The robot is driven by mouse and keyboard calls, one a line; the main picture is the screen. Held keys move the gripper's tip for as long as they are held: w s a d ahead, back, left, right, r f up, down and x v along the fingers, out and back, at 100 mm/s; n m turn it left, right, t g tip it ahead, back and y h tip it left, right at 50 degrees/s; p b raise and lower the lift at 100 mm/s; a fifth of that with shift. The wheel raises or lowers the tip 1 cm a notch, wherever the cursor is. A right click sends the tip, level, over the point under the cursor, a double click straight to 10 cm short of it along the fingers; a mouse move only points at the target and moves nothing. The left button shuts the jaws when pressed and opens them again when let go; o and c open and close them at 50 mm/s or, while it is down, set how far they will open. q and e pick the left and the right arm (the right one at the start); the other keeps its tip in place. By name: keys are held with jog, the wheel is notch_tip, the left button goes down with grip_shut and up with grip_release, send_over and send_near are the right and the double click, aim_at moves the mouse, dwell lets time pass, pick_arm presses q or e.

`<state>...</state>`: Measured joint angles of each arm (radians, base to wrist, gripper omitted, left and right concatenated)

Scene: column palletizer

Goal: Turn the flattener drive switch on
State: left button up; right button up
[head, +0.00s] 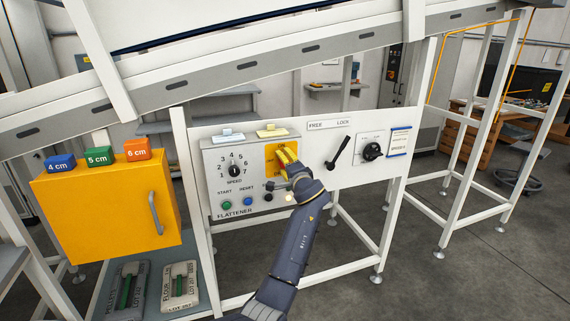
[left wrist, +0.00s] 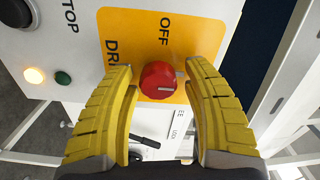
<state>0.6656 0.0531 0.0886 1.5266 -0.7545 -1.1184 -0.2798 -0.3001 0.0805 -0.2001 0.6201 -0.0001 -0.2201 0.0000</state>
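The drive switch is a red knob (left wrist: 158,80) on a yellow plate (left wrist: 135,28) marked OFF and DR…, with the rest of the lettering hidden. The white line on the knob runs roughly left to right in the left wrist view. My left gripper (left wrist: 158,66) is open, with one yellow finger on each side of the knob. The right-hand finger is very close to it; contact cannot be told. In the head view my left gripper (head: 287,154) covers the knob and part of the yellow plate (head: 270,163) on the flattener panel (head: 214,160). My right gripper is not in view.
The panel also has a speed dial (head: 234,170), a green start button (head: 227,205) and a lit lamp (head: 289,197). A black free/lock lever (head: 338,152) and a black rotary knob (head: 372,151) are to the right. A yellow cabinet (head: 90,215) stands left.

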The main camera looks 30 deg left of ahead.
pick_arm(q)
jog(key=shift+o, duration=0.5)
jog(key=shift+s+f, duration=0.1)
jog(key=shift+s+d, duration=0.15)
jog(key=shift+d, duration=0.05)
jog(key=v, duration=1.1)
jog(key=shift+d, duration=0.2)
jog(key=shift+s, duration=0.1)
